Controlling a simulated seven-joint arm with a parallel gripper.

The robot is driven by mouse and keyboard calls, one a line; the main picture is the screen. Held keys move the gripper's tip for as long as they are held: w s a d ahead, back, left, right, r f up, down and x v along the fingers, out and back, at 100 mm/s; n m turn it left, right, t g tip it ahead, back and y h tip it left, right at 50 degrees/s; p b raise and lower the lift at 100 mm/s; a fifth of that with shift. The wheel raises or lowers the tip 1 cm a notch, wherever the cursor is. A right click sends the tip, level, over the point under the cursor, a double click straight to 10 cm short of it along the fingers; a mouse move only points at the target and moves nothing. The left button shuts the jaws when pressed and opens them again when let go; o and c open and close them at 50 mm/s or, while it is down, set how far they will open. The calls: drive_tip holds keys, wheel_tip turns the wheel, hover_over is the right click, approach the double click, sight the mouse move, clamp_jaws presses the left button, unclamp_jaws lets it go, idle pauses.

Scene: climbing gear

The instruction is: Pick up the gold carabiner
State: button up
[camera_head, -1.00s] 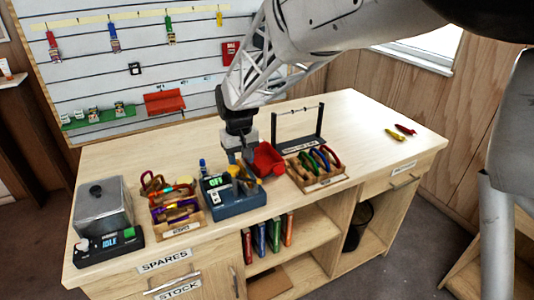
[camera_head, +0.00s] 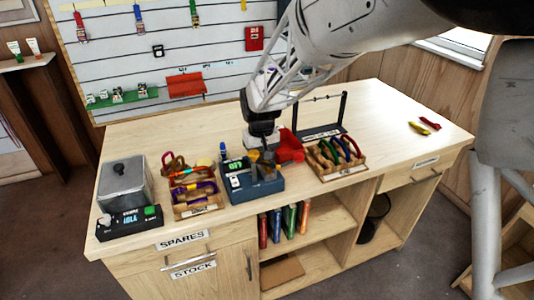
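My gripper (camera_head: 264,152) points down over the blue device (camera_head: 262,188) with a lit green display, near the middle of the table. A small gold-coloured thing (camera_head: 268,158) shows right at the fingertips, at the device's top. It may be the gold carabiner, but it is too small and partly hidden to be sure. I cannot tell whether the fingers are around it or whether they are open or shut.
A wooden tray (camera_head: 196,209) of coloured gear and a grey metal box (camera_head: 124,183) stand left. A red bin (camera_head: 289,147) and a carabiner rack (camera_head: 338,172) stand close right. A yellow item (camera_head: 419,128) and a red item (camera_head: 430,123) lie far right. The right tabletop is mostly clear.

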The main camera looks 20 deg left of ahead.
drive_tip(key=shift+c, duration=0.3)
clamp_jaws()
drive_tip(key=shift+r, duration=0.15)
idle(0.3)
wheel_tip(320, 180, up, 10)
drive_tip(key=shift+f, duration=0.1)
idle(0.6)
drive_tip(key=c, duration=0.6)
unclamp_jaws()
drive_tip(key=shift+c, duration=0.2)
clamp_jaws()
